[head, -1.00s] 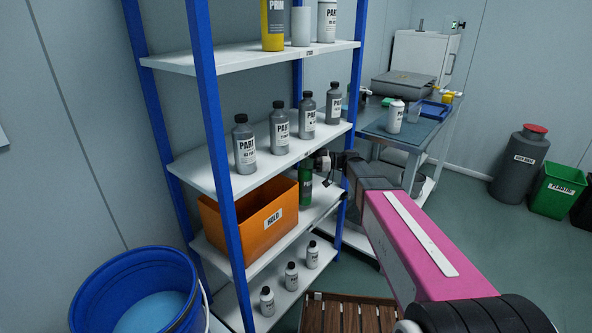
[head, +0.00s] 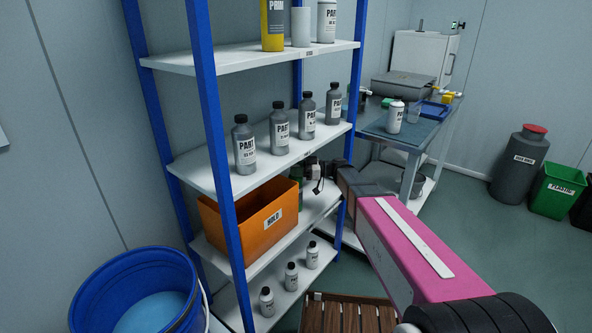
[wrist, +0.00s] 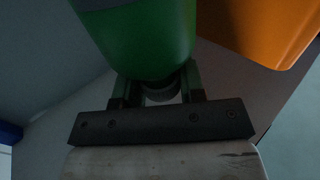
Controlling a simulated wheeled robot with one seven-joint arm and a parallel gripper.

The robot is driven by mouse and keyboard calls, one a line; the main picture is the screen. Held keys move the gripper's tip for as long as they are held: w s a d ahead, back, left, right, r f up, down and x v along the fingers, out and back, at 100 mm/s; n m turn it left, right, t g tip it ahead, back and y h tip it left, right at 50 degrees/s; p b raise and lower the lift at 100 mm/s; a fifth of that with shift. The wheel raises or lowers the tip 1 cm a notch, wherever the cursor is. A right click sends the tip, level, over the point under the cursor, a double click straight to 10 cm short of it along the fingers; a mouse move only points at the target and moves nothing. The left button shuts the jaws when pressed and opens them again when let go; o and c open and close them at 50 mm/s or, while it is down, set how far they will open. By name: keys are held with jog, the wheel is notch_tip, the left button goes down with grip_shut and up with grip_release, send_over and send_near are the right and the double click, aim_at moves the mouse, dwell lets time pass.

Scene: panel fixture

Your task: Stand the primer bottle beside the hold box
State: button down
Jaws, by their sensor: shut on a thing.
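My gripper (head: 310,170) reaches between the middle and lower shelves, at the right end of the orange hold box (head: 262,236). It is shut on a green bottle (wrist: 140,35). In the head view the bottle is mostly hidden behind my gripper. In the wrist view its wide green body lies just beyond the fingers, and its label cannot be read. The orange box also shows in the wrist view (wrist: 270,25), to the right and apart from the bottle. I cannot tell whether the bottle touches the shelf. A yellow container (head: 273,30) marked "PRIM" stands on the top shelf.
Several grey bottles (head: 243,148) stand on the middle shelf just above my gripper. A blue upright (head: 340,222) stands close to my arm. Small white bottles (head: 291,276) stand on the bottom shelf. The lower shelf (head: 318,206) has bare room right of the box.

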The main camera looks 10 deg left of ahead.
jog(key=shift+f, duration=0.1)
jog(key=c, duration=0.7)
grip_release()
